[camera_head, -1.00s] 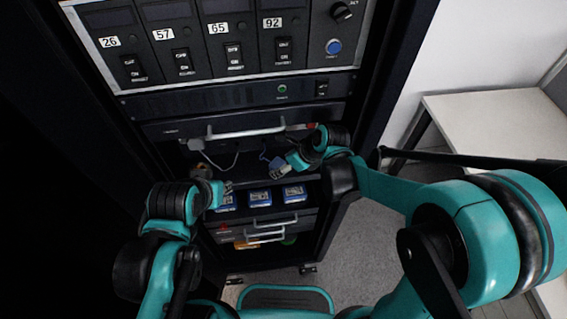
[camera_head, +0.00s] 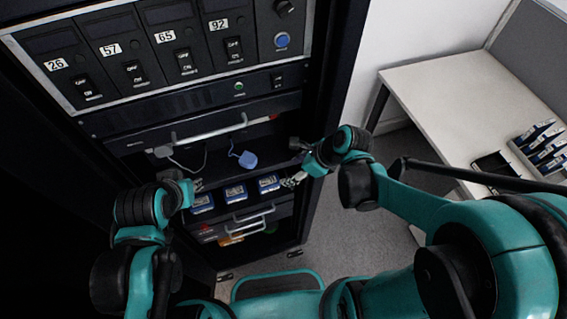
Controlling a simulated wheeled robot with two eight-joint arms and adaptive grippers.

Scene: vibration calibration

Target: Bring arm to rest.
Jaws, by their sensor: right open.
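My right gripper (camera_head: 291,181) is in front of the black rack, just right of the blue-and-white boxes. It is small in the head view, with its fingers spread and nothing seen between them. My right arm (camera_head: 490,245) reaches in from the lower right. My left gripper (camera_head: 197,186) is at the left end of the row of boxes, partly hidden by its own wrist. Whether its fingers are open does not show. The boxes (camera_head: 235,192) sit in a row on a rack shelf or drawer. A blue-grey block (camera_head: 247,159) on a cable is above them.
The rack panel has switches labelled 26 (camera_head: 56,64), 57, 65 and 92, and a blue round button (camera_head: 282,40). A white table (camera_head: 440,100) at the right bears a black tray (camera_head: 493,165) and several blue-and-white boxes (camera_head: 545,145). Grey floor lies between rack and table.

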